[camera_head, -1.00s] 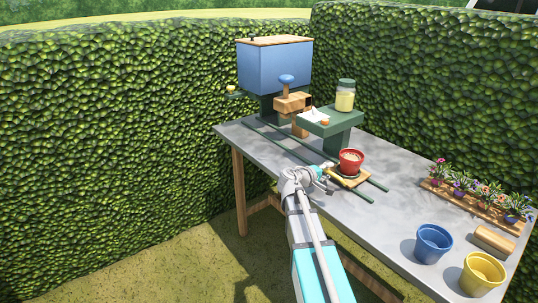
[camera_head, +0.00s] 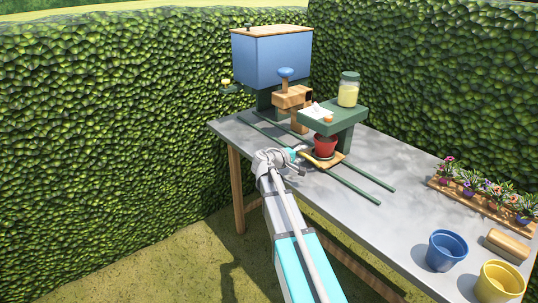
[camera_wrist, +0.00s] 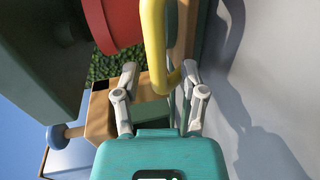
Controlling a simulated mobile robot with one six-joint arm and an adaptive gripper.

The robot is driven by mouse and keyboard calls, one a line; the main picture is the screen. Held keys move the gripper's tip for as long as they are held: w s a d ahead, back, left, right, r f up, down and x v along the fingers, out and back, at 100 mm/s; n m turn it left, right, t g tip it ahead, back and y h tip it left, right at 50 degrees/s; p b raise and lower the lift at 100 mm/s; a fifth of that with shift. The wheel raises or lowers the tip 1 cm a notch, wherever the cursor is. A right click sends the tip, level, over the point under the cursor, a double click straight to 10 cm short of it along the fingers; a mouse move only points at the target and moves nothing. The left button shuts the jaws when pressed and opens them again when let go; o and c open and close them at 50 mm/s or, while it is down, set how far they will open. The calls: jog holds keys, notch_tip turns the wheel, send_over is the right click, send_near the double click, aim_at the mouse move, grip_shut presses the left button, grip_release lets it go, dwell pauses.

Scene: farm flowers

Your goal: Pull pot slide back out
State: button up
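The pot slide (camera_head: 337,162) is a small wooden board on two dark green rails (camera_head: 345,183). The red pot (camera_head: 325,148) stands upright on it, partly under the front of the green shelf. The slide's yellow handle (camera_wrist: 155,40) reaches down between the fingers of my gripper (camera_wrist: 160,75), close to the right finger. The fingers stand apart, with a gap left of the handle; contact is unclear. In the head view my gripper (camera_head: 298,156) is at the slide's left side.
A blue hopper (camera_head: 272,58) with a blue-knobbed wooden block (camera_head: 292,97) stands at the back. A jar (camera_head: 348,90) stands on the green shelf (camera_head: 345,116). Blue (camera_head: 446,250) and yellow (camera_head: 499,283) pots and a flower tray (camera_head: 470,205) are at right. The rails' near end is bare.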

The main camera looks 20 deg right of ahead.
jog(key=w, duration=0.1)
jog(key=w+a, duration=0.1)
jog(key=shift+w, duration=0.35)
jog(key=p+v, duration=0.2)
jog(key=v, duration=1)
jog(key=shift+a+p, duration=0.3)
jog(key=shift+s, duration=0.2)
jog(key=s+a+f+m+g+y, duration=0.25)
jog(key=s+f+y, duration=0.35)
jog(key=s+f, duration=0.4)
jog(key=s+a+f+m+g+y, duration=0.1)
jog(key=s+a+f+g+y, duration=0.2)
jog(key=s+a+y, duration=0.5)
jog(key=shift+s+a+f+y, duration=0.35)
jog(key=shift+s+f, duration=0.45)
jog(key=shift+s, duration=0.9)
